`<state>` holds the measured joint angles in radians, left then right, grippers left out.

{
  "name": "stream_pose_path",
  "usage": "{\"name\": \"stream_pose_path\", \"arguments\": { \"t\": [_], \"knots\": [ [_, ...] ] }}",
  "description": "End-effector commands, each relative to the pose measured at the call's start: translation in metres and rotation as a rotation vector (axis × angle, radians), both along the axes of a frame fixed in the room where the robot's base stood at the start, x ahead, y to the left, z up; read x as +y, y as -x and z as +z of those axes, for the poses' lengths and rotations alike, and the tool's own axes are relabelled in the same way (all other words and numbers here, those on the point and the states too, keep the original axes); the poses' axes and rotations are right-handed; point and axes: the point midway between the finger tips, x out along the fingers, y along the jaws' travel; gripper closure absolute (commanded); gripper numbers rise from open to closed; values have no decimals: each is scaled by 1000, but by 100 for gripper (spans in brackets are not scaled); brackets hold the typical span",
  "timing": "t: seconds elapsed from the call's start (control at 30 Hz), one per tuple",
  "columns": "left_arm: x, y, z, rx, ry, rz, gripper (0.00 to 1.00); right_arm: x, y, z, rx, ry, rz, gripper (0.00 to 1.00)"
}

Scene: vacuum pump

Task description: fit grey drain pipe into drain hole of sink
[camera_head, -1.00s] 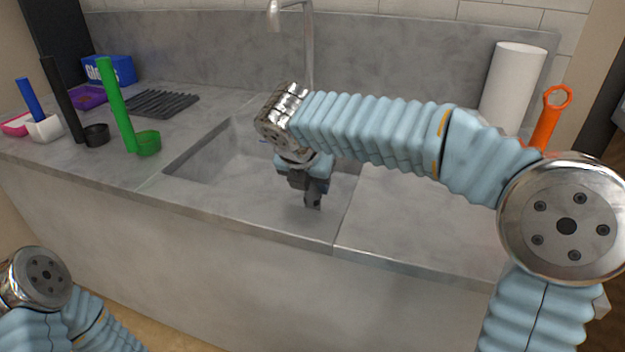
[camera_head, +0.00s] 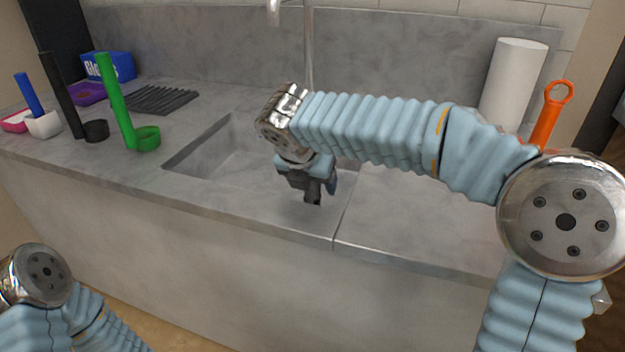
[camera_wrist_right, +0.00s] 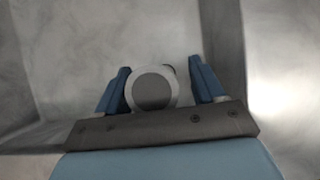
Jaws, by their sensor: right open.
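The sink (camera_head: 205,150) is a grey basin set in the counter, partly hidden by my right arm in the head view. My right gripper (camera_head: 318,192) points down over the front right part of the basin. In the right wrist view its two blue fingers (camera_wrist_right: 160,78) are open. Between them shows a round grey end with a lighter rim, which looks like the drain pipe (camera_wrist_right: 153,90). A gap shows beside each finger. A small dark patch is at the pipe's upper right; I cannot tell if it is the drain hole. The pipe is hidden in the head view. My left gripper is not in view.
A faucet (camera_head: 308,45) rises behind the sink. A paper roll (camera_head: 515,85) and an orange wrench (camera_head: 549,115) stand at the right.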

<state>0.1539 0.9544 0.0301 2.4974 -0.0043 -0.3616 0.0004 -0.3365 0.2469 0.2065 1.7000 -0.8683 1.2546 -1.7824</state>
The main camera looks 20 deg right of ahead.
Motion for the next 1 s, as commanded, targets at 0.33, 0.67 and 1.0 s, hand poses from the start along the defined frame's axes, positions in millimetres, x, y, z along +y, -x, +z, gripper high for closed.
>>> {"name": "stream_pose_path", "arguments": {
  "t": [0.33, 0.67, 1.0],
  "knots": [
    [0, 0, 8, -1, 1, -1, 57, 18, 24, 55, -6, -3, 4, 31],
    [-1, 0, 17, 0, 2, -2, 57, 35, 52, 111, -3, 0, 1, 31],
    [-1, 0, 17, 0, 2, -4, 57, 38, 57, 120, -1, 0, 0, 31]
  ]
}}
